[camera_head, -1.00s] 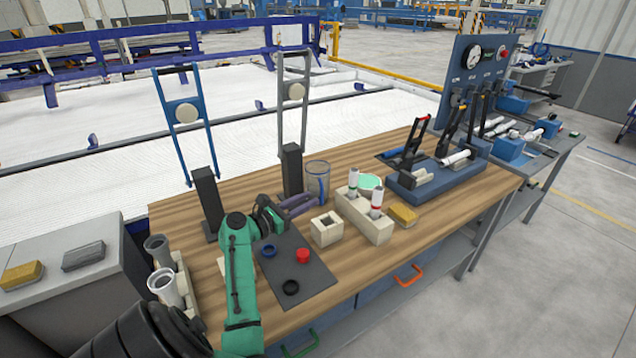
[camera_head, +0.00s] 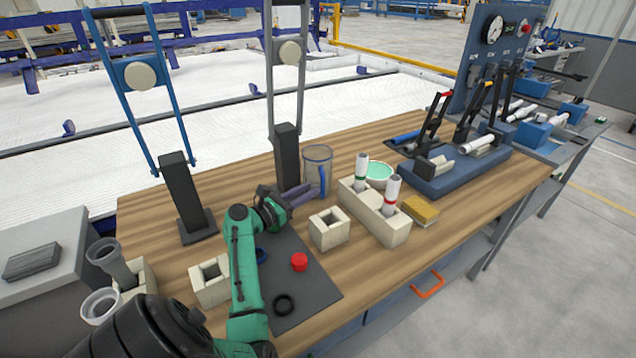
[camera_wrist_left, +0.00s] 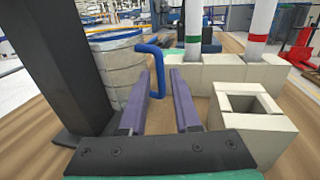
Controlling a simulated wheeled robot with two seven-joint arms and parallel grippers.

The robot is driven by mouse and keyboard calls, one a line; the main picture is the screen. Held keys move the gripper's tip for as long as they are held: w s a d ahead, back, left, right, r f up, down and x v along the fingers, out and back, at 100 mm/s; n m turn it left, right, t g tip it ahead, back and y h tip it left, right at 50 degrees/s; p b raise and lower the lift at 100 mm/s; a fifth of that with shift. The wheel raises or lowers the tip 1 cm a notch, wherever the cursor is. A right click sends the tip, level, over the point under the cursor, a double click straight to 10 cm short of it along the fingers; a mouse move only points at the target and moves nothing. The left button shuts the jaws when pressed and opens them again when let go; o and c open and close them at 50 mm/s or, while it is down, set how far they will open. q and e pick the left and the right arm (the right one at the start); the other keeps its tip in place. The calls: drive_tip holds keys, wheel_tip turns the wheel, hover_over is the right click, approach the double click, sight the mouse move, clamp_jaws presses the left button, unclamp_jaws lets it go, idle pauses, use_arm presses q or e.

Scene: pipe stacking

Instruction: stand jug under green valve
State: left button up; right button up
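The clear jug (camera_head: 317,168) with a blue rim and handle stands upright on the wooden table, beside the black post of the grey frame. It also shows in the left wrist view (camera_wrist_left: 115,68). My left gripper (camera_head: 312,190) is open and empty, low over the table. Its fingers point at the jug's blue handle (camera_wrist_left: 157,72), which shows between and just ahead of the fingertips; contact cannot be told. A white upright tube with a green band (camera_head: 361,170) stands in a beige block, beside one with a red band (camera_head: 392,196). I cannot make out a green valve for certain. My right gripper is not in view.
A hollow beige block (camera_head: 328,230) stands right of the left gripper. The black post (camera_head: 287,158) stands close on its left. A dark mat (camera_head: 310,285) holds a red cap (camera_head: 299,262) and rings. A yellow sponge (camera_head: 420,210) lies right.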

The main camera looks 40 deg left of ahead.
sight(323, 196)
use_arm(q)
drive_tip(key=w, duration=0.5)
drive_tip(key=shift+w+d+p, duration=0.25)
drive_tip(key=shift+w+p, duration=0.15)
drive_tip(key=shift+w, duration=0.35)
drive_tip(key=shift+s, duration=0.1)
clamp_jaws()
idle(0.5)
